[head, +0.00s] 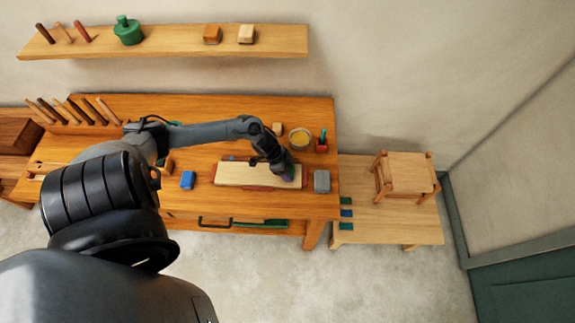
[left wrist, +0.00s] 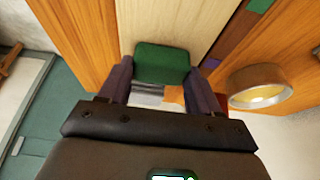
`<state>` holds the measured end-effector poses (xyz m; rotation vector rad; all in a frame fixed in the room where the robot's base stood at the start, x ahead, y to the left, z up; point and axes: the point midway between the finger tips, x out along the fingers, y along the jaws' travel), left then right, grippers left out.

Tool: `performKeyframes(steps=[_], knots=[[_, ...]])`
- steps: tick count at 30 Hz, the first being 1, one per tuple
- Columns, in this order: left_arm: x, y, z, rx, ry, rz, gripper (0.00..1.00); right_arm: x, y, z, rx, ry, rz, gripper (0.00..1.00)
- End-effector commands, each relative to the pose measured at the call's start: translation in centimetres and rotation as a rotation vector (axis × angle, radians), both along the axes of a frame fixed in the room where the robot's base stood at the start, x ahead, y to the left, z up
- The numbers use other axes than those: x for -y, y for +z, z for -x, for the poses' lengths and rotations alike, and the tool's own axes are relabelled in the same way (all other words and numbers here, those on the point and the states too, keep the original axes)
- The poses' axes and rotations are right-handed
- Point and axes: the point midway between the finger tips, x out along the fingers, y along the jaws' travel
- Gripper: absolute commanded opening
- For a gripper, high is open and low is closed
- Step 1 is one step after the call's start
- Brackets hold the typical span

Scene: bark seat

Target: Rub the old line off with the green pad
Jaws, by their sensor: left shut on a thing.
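My left gripper (head: 287,174) is over the right end of a pale board (head: 240,174) on the workbench. In the left wrist view, the fingers (left wrist: 160,88) are shut on the green pad (left wrist: 162,62), one on each side of it. The pale board (left wrist: 172,22) runs away beyond the pad in that view. I cannot tell whether the pad touches the board. In the head view the pad is mostly hidden by the gripper. No line can be made out on the board. My right gripper is not in view.
A yellow bowl (head: 299,138) and a red cup (head: 322,146) stand behind the gripper. A low table (head: 380,218) with a stool (head: 405,175) is at right.

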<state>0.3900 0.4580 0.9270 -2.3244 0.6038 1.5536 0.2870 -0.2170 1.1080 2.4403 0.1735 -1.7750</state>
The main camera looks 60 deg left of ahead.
Motion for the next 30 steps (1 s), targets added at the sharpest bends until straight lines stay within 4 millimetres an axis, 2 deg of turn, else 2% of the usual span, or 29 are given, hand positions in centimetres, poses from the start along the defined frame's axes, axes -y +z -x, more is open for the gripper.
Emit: performKeyframes(steps=[3, 10, 30], knots=[[0.8, 0.2, 0.5, -0.001, -0.001, 0.002, 0.39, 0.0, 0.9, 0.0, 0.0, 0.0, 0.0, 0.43], [1.3, -0.2, 0.7, 0.0, 0.0, 0.001, 0.39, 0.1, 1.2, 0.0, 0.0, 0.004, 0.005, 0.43], [-1.4, -0.5, -0.5, -0.005, 0.001, -0.003, 0.39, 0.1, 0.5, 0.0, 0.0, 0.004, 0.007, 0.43]])
